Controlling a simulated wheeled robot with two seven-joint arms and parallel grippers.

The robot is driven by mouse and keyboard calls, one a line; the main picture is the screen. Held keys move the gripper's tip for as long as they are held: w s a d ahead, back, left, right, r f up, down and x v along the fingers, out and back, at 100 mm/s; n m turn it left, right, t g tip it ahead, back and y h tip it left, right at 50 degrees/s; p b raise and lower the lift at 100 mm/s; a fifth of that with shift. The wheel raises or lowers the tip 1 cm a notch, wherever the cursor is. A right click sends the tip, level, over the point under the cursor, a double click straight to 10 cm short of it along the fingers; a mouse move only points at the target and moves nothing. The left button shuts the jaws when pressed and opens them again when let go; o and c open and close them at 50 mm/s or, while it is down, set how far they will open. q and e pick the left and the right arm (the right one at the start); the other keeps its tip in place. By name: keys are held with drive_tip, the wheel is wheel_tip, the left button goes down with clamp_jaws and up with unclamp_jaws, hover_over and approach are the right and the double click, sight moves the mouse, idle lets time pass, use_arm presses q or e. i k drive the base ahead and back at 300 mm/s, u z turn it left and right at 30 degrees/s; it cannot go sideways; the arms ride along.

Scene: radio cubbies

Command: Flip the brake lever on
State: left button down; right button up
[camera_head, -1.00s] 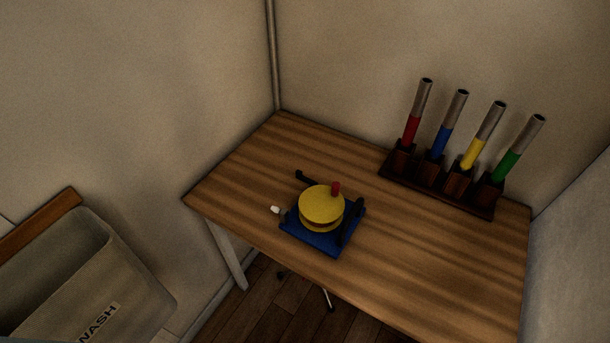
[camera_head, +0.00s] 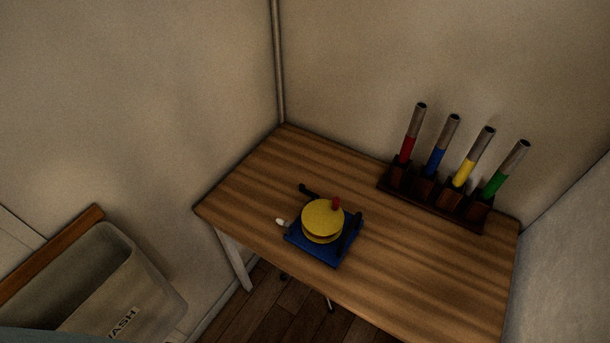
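A small device with a blue base (camera_head: 316,249) sits on the wooden table (camera_head: 420,262) near its front edge. A yellow disc (camera_head: 321,217) with a red knob (camera_head: 336,203) is on top of the base. A black lever or crank (camera_head: 309,191) sticks out at its back left, and a small white-tipped part (camera_head: 281,222) sticks out at its left. A dark upright part (camera_head: 351,228) stands at its right side. I cannot tell which of these is the brake lever. Neither of my grippers is in view.
A dark wooden rack (camera_head: 430,205) at the table's back right holds upright levers with red, blue, yellow and green sleeves. Walls close in the back and right. A beige bin (camera_head: 150,277) with lettering hangs at the lower left. The table's left part is clear.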

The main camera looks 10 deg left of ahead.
sight(302, 187)
drive_tip(key=z, duration=2.95)
drive_tip(key=k, duration=0.5)
drive_tip(key=u, duration=1.75)
